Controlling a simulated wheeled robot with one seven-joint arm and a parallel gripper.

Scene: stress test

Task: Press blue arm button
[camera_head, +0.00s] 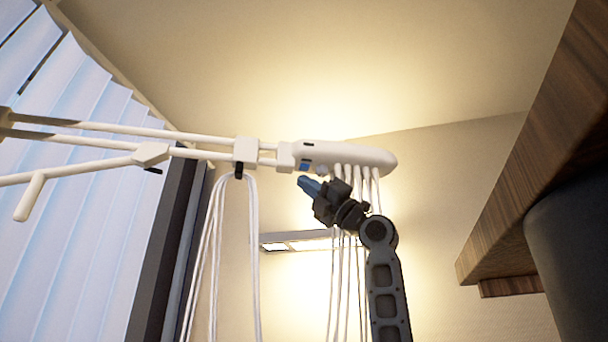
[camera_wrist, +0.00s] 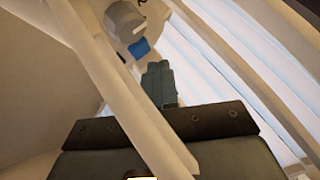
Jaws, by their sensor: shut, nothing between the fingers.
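A white jointed arm with a rounded end housing (camera_head: 360,154) reaches in from the left in the head view. The blue button (camera_head: 305,167) is a small blue patch on the housing's underside near its left end. It also shows in the wrist view (camera_wrist: 139,47), just beyond and slightly left of my fingertips. My gripper (camera_head: 308,185) is shut and empty, its bluish fingers pointing up-left just below the button. In the wrist view my gripper (camera_wrist: 158,70) shows two fingers held together. A small gap seems to remain; I cannot tell exactly how near contact is.
White cables (camera_head: 340,275) hang from the housing beside my gripper, and a looped bundle (camera_head: 220,250) hangs farther left. A pale bar (camera_wrist: 115,85) crosses close before the wrist camera. A wooden edge (camera_head: 545,150) is at the right, window blinds (camera_head: 75,210) at the left.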

